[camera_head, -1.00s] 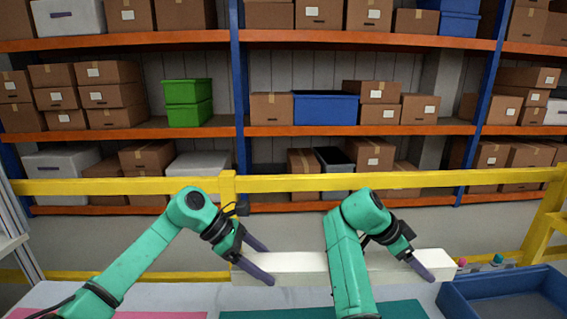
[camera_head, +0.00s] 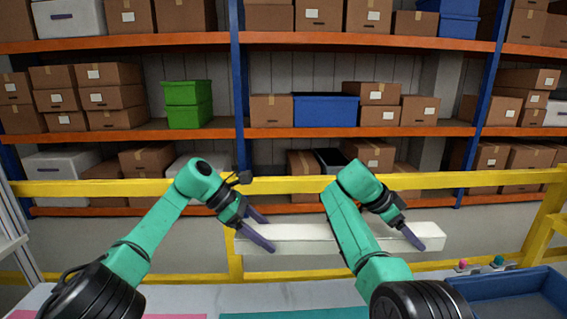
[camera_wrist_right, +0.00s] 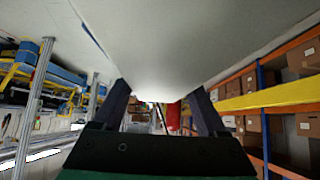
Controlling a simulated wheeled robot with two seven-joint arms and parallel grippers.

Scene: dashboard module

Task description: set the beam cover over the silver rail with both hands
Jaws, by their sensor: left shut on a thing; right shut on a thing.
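The beam cover (camera_head: 300,238) is a long white bar, held level above the back of the table in the head view. My left gripper (camera_head: 262,229) is shut on its left end. My right gripper (camera_head: 412,236) is shut on it near its right end. In the right wrist view, the white cover (camera_wrist_right: 165,45) fills the top of the picture between the dark fingers of my right gripper (camera_wrist_right: 165,105). My right arm hides part of the cover's middle. I cannot make out the silver rail in either view.
A blue tray (camera_head: 510,298) stands at the right of the table, with small pink and green-topped items (camera_head: 480,264) behind it. A teal mat (camera_head: 290,313) and a pink mat (camera_head: 160,316) lie at the front. A yellow barrier (camera_head: 300,184) and shelves of boxes stand behind.

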